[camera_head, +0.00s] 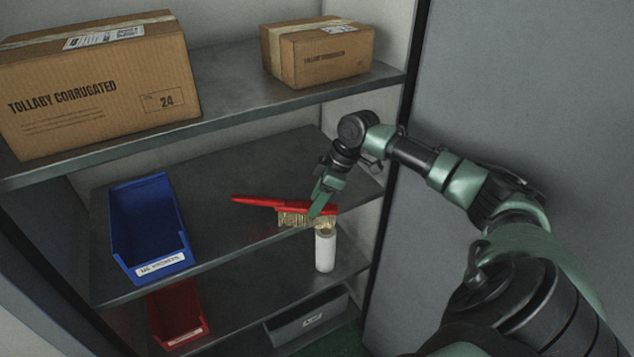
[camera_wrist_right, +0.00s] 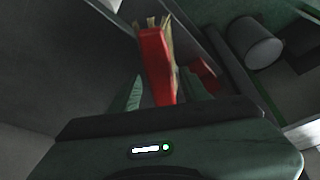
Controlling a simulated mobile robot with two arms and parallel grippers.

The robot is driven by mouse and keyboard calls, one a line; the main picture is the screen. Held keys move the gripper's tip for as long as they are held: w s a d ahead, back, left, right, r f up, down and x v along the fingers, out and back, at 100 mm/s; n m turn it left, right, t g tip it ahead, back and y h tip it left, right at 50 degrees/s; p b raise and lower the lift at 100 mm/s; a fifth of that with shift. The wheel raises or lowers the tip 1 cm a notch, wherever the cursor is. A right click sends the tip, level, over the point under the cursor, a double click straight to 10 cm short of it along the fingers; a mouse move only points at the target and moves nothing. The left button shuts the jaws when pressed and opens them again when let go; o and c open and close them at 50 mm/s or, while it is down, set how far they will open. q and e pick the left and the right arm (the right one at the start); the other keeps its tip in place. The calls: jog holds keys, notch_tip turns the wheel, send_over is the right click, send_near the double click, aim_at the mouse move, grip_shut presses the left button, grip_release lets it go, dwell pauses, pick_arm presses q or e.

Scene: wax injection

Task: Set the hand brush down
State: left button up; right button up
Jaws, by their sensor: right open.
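The hand brush (camera_head: 290,208) has a red handle and back with tan bristles pointing down. It is at the front right of the middle shelf (camera_head: 250,165); I cannot tell whether it rests on the shelf. My right gripper (camera_head: 320,203) is at the bristle end of the brush and hides part of it. In the right wrist view the red brush (camera_wrist_right: 156,62) lies between the open fingers (camera_wrist_right: 158,92). My left gripper is out of view.
A blue bin (camera_head: 150,225) stands left on the same shelf. A white cylinder (camera_head: 325,252) is just below the brush. Below are a red bin (camera_head: 177,315) and a grey bin (camera_head: 310,322). The middle shelf is clear behind the brush.

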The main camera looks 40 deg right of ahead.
aim_at(268, 199)
jog(key=w+a+p, duration=0.1)
jog(key=w+a, duration=0.1)
jog(key=w, duration=0.1)
jog(key=w+a+p, duration=0.1)
jog(key=w+a, duration=0.2)
jog(key=w+a+p, duration=0.1)
jog(key=w+a, duration=0.1)
jog(key=shift+w+a+r, duration=0.15)
jog(key=shift+w+a, duration=0.2)
jog(key=shift+w, duration=0.05)
jog(key=p+x, duration=0.1)
jog(key=x, duration=0.2)
jog(key=shift+w+a+f, duration=0.2)
jog(key=shift+f, duration=0.1)
jog(key=shift+x, duration=0.85)
grip_shut()
